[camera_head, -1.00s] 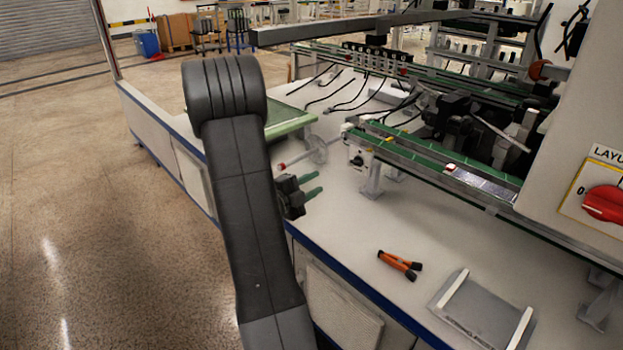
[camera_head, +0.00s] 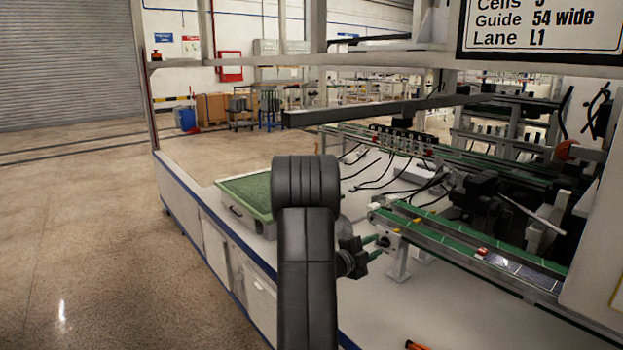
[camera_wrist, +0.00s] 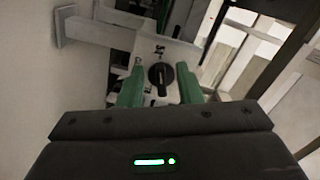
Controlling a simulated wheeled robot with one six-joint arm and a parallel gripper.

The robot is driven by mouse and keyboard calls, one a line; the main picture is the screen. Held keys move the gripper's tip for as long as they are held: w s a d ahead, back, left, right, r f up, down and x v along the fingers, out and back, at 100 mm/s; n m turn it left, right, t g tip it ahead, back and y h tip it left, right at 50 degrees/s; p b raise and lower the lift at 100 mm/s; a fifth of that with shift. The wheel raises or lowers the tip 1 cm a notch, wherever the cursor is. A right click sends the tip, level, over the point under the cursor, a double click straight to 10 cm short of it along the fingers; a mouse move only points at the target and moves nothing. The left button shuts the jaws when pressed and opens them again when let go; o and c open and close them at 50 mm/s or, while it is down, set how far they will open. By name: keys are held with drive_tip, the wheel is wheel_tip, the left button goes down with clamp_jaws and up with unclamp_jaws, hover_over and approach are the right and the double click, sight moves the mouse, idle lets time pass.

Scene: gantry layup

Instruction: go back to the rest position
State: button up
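My gripper (camera_head: 376,247) shows in the head view just right of my arm, over the white bench top (camera_head: 352,290). Its two green fingertips point right, close to the near end of the green conveyor rail (camera_head: 450,242). In the wrist view my gripper (camera_wrist: 160,88) has its green fingers wide apart with nothing held between them. A box with a black rotary knob (camera_wrist: 160,75) shows beyond the gap between the fingers. I cannot tell how far the fingertips are from that box.
A green-topped tray (camera_head: 248,195) lies on the bench behind my arm. Black cables (camera_head: 385,172) run across the bench. A sign (camera_head: 540,28) reads "Guide 54 wide, Lane L1". An orange-handled tool (camera_head: 416,345) shows at the bottom edge. Open floor (camera_head: 70,240) lies left.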

idle(0.4)
drive_tip(key=p+v, duration=0.2)
drive_tip(key=v, duration=1.2)
drive_tip(key=b+x, duration=0.2)
drive_tip(key=x, duration=1.2)
drive_tip(key=shift+w+d+f, duration=0.1)
drive_tip(key=shift+w+d, duration=0.05)
drive_tip(key=m, duration=0.1)
drive_tip(key=m+b, duration=0.1)
drive_tip(key=m, duration=0.1)
drive_tip(key=m+b, duration=0.1)
drive_tip(key=shift+r+m, duration=0.3)
drive_tip(key=shift+m, duration=0.1)
drive_tip(key=m, duration=0.2)
drive_tip(key=m+b, duration=0.1)
drive_tip(key=m, duration=0.1)
drive_tip(key=m+b, duration=0.1)
drive_tip(key=m, duration=0.1)
drive_tip(key=shift+r, duration=0.4)
drive_tip(key=m, duration=0.4)
drive_tip(key=shift+s+d+r+m, duration=0.1)
drive_tip(key=shift+s+r+m, duration=0.2)
drive_tip(key=shift+m, duration=0.1)
drive_tip(key=shift+s+d+r+m+p, duration=0.1)
drive_tip(key=shift+m+p, duration=0.1)
drive_tip(key=shift+m, duration=0.9)
drive_tip(key=shift+s+d+m+p, duration=0.1)
drive_tip(key=shift+m+p, duration=0.05)
drive_tip(key=shift+m, duration=0.95)
